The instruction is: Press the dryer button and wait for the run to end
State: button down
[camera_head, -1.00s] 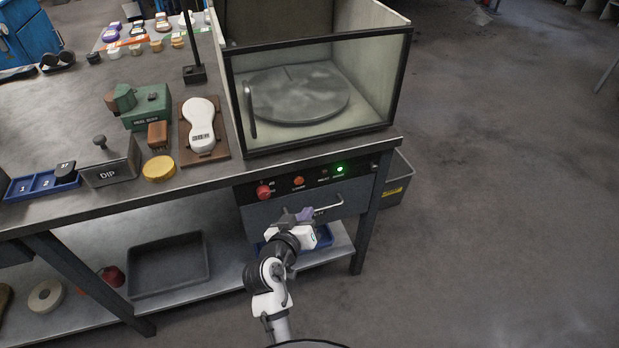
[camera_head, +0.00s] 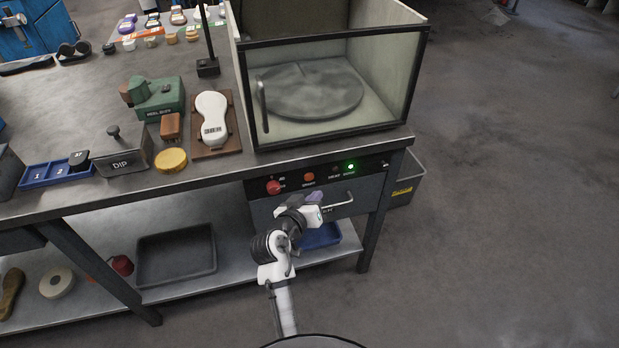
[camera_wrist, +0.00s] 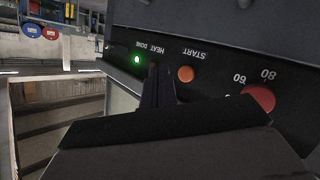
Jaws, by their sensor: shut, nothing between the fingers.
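The orange START button (camera_head: 309,177) sits on the dryer's dark front panel, and it also shows in the wrist view (camera_wrist: 186,74). A green lamp (camera_head: 350,167) by the DONE label is lit; it shows in the wrist view too (camera_wrist: 137,60). A red dial (camera_head: 273,187) is left of the button. My gripper (camera_head: 316,198) is shut and empty, just below the panel in the head view. In the wrist view its fingers (camera_wrist: 158,86) stand beside the button, toward the lamps, and I see no contact with the button. The dryer's glass door (camera_head: 335,90) is closed over a round plate (camera_head: 310,90).
A drawer handle (camera_head: 336,203) juts out close by my gripper. A blue bin (camera_head: 320,237) is on the lower shelf below. The white sole mould (camera_head: 212,118), the DIP tank (camera_head: 122,163) and a yellow disc (camera_head: 171,160) are on the bench left.

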aim_at(316, 176)
jog(key=shift+w+a, duration=0.3)
jog(key=shift+w, duration=0.5)
jog(key=shift+w+a, duration=0.25)
jog(key=shift+w, duration=0.55)
jog(key=shift+w+b, duration=0.15)
jog(key=shift+b, duration=0.15)
dwell(0.6)
jog(key=shift+w+a, duration=0.1)
jog(key=shift+w, duration=0.15)
jog(key=shift+w+a, duration=0.15)
jog(key=shift+w, duration=0.25)
dwell(0.6)
jog(key=shift+s, duration=0.15)
jog(key=shift+s+d, duration=0.25)
jog(key=shift+s, duration=0.4)
jog(key=s, duration=0.1)
jog(key=s+d, duration=0.1)
jog(key=s, duration=0.2)
jog(key=shift+s+d, duration=0.25)
jog(key=shift+s, duration=0.15)
